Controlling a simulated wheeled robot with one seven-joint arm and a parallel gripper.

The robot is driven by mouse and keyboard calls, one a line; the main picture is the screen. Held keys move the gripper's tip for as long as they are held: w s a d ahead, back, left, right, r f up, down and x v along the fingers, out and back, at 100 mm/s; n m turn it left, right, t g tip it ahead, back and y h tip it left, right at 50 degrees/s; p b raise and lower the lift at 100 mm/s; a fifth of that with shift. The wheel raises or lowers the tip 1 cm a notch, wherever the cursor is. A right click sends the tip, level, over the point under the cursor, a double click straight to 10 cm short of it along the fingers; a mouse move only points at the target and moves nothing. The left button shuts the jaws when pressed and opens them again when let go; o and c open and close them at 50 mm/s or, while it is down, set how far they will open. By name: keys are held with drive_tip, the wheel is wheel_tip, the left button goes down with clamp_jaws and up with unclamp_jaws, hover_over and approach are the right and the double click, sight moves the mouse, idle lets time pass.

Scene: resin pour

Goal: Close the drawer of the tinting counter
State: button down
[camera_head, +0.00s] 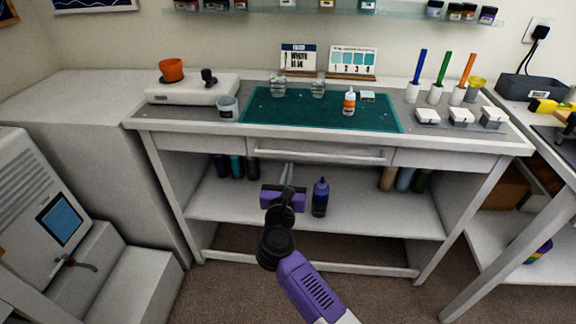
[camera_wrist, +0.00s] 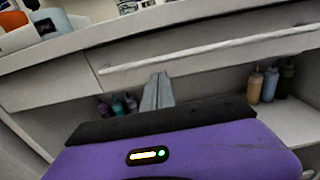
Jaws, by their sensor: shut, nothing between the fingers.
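The tinting counter (camera_head: 470,143) stands ahead of me with a grey-white top. Its drawer (camera_head: 262,144) is in the middle under the top, with a long pale bar handle (camera_head: 345,154). The drawer front looks about level with the panels beside it; I cannot tell whether a small gap is left. In the wrist view the drawer front (camera_wrist: 215,45) and handle (camera_wrist: 220,52) run across the upper part. My gripper (camera_head: 287,170) is shut and empty, its tips just below the handle's left part. The tips also show in the wrist view (camera_wrist: 158,78). I cannot tell whether they touch the drawer.
A dark blue bottle (camera_head: 320,197) stands on the lower shelf (camera_head: 390,217), right of my gripper. More bottles (camera_head: 237,167) stand further back. A green mat (camera_head: 300,108) with cups and a glue bottle (camera_head: 349,102) lies on top. Carpet (camera_head: 225,285) is clear in front.

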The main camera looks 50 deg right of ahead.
drive_tip(key=v, duration=0.8)
drive_tip(key=shift+a, duration=0.2)
wheel_tip(320, 180, up, 8)
drive_tip(key=a+n+t, duration=0.3)
drive_tip(key=n+t, duration=0.1)
drive_tip(key=n, duration=0.4)
drive_tip(key=s+a+r+n+t+y+p, duration=0.1)
drive_tip(key=s+a+r+n+t+y, duration=0.2)
drive_tip(key=n, duration=0.5)
drive_tip(key=s+a+r+n+t+y+p, duration=0.1)
drive_tip(key=s+a+n+t+y, duration=0.1)
drive_tip(key=s+a+n, duration=0.45)
drive_tip(key=s+a+n+g+y+p, duration=0.2)
drive_tip(key=s+a+n+y+p, duration=0.1)
drive_tip(key=s+n, duration=0.9)
drive_tip(key=s+a+f+n+g+y+p, duration=0.1)
drive_tip(key=s+a+n+g+y+p, duration=0.2)
drive_tip(key=s+n, duration=0.9)
drive_tip(key=s+y, duration=0.1)
drive_tip(key=y, duration=0.2)
drive_tip(key=shift+s, duration=0.15)
drive_tip(key=shift+f, duration=0.1)
